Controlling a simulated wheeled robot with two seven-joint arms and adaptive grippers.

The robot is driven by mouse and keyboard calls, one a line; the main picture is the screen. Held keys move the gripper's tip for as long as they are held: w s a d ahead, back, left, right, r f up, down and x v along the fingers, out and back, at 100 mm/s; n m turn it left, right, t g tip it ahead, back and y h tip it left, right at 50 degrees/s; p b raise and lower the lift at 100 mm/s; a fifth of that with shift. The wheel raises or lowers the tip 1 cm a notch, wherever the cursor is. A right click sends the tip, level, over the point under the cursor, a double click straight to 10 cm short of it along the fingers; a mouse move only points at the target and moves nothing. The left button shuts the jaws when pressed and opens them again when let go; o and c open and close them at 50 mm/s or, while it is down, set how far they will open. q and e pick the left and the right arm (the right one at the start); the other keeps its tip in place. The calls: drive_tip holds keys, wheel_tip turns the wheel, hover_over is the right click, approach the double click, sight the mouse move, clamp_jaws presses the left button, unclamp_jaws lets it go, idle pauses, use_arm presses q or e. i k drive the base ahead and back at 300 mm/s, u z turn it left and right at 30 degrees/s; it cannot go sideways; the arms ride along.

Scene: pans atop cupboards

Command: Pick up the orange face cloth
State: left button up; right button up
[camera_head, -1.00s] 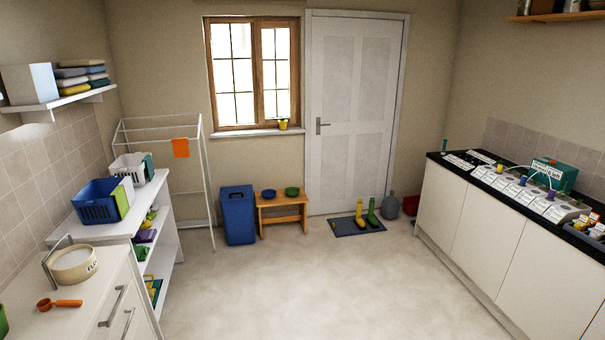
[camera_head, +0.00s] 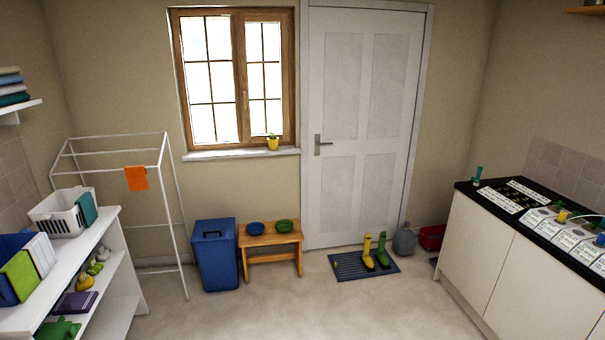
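The orange face cloth (camera_head: 136,178) hangs over a front bar of the white drying rack (camera_head: 163,205), at the left in the head view. The rack stands on the floor near the back left corner. The cloth hangs free below the bar, and nothing covers it. Neither of my grippers is in view.
A blue bin (camera_head: 216,255) and a wooden bench (camera_head: 271,240) stand right of the rack. A counter (camera_head: 505,265) lines the right side. The middle floor is clear.

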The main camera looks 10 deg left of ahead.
sight(135, 176)
drive_tip(key=u, duration=0.15)
drive_tip(key=i, duration=2)
drive_tip(key=u, duration=0.85)
drive_tip(key=i, duration=1.85)
drive_tip(key=u, duration=1.5)
drive_tip(key=i, duration=1.25)
drive_tip(key=u, duration=0.45)
